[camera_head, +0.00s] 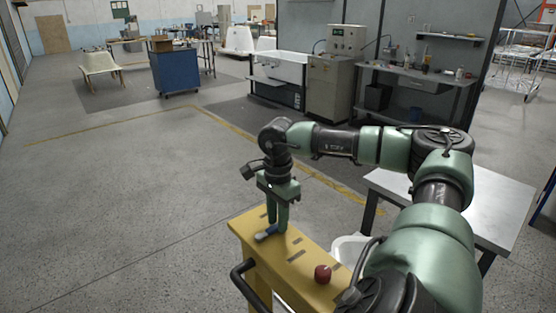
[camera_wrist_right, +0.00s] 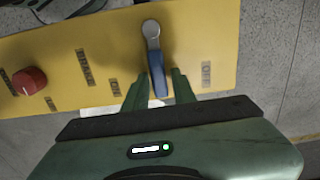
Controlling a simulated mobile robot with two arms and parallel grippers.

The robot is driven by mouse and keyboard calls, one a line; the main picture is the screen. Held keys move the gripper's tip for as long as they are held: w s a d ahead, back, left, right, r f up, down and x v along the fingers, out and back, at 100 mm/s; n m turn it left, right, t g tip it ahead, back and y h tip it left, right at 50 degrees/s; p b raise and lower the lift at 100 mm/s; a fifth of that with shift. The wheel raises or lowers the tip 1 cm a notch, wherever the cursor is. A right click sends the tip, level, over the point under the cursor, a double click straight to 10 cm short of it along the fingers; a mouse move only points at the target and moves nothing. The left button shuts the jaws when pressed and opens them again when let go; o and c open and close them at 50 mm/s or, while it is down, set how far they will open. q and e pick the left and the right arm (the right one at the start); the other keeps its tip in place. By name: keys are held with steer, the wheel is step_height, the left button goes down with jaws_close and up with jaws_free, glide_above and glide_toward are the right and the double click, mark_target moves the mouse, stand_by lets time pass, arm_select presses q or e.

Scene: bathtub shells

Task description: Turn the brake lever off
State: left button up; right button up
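The brake lever (camera_head: 266,235) sits on top of the yellow control panel (camera_head: 309,262) in the head view. In the right wrist view the lever has a grey round pivot end and a blue handle (camera_wrist_right: 158,82) that points toward my gripper. My right gripper (camera_head: 276,226) reaches down over the panel at the lever. In the wrist view the fingers of my right gripper (camera_wrist_right: 158,80) stand apart, one on each side of the blue handle, with small gaps showing. My left gripper is not in view.
A red knob (camera_head: 322,273) stands on the panel beside dark label plates. A black handle rail (camera_head: 243,281) runs along the panel's left side. A metal table (camera_head: 490,207) and a white bin (camera_head: 347,247) are at the right. The floor to the left is clear.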

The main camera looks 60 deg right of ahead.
steer(key=shift+o, duration=0.6)
step_height(320, 180, up, 8)
steer(key=shift+f, duration=0.15)
stand_by(0.5)
